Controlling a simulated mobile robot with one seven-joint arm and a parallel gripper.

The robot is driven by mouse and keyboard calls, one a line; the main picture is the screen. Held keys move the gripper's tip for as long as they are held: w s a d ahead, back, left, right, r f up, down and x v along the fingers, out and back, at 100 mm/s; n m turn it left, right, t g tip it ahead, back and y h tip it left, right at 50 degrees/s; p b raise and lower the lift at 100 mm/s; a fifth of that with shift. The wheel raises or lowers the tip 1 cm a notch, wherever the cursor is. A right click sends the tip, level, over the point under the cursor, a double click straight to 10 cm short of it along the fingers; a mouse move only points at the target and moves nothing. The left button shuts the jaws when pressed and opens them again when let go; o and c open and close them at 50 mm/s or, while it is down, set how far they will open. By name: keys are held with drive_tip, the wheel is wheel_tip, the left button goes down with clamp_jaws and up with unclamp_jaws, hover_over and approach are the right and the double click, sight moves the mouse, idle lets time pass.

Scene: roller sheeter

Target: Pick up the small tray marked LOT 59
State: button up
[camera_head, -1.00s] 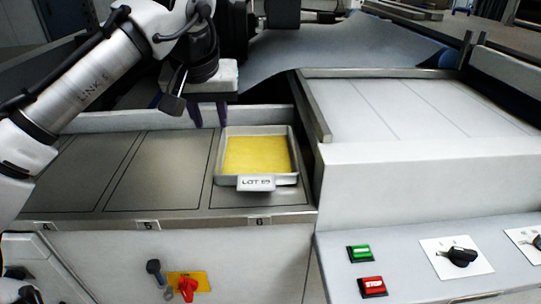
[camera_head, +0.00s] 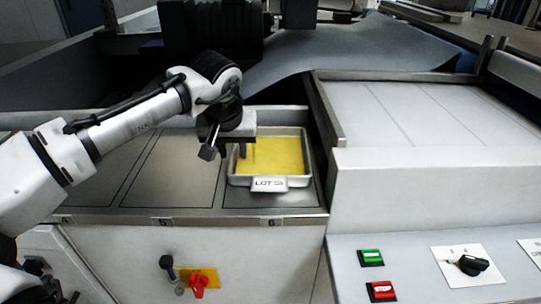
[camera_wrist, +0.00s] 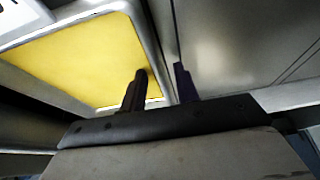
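The small metal tray (camera_head: 296,181) holds a flat yellow layer and sits in the bay marked 6. Its front tag (camera_head: 268,184) reads LOT, with digits too blurred to be sure of. My gripper (camera_head: 232,153) is at the tray's left side, pointing down. In the wrist view my gripper (camera_wrist: 160,70) is open, with one dark finger over the yellow layer and the other outside the tray (camera_wrist: 152,40). The tray's wall runs between the fingers. I cannot tell whether either finger touches it.
Empty bays marked 4 and 5 (camera_head: 170,172) lie left of the tray. A raised white machine bed (camera_head: 420,115) stands close on the right. A control panel with green (camera_head: 371,257) and red (camera_head: 381,291) buttons is at the front right. A red switch (camera_head: 198,285) is below.

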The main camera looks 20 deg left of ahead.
clamp_jaws()
drive_tip(key=shift+r, duration=0.15)
idle(0.4)
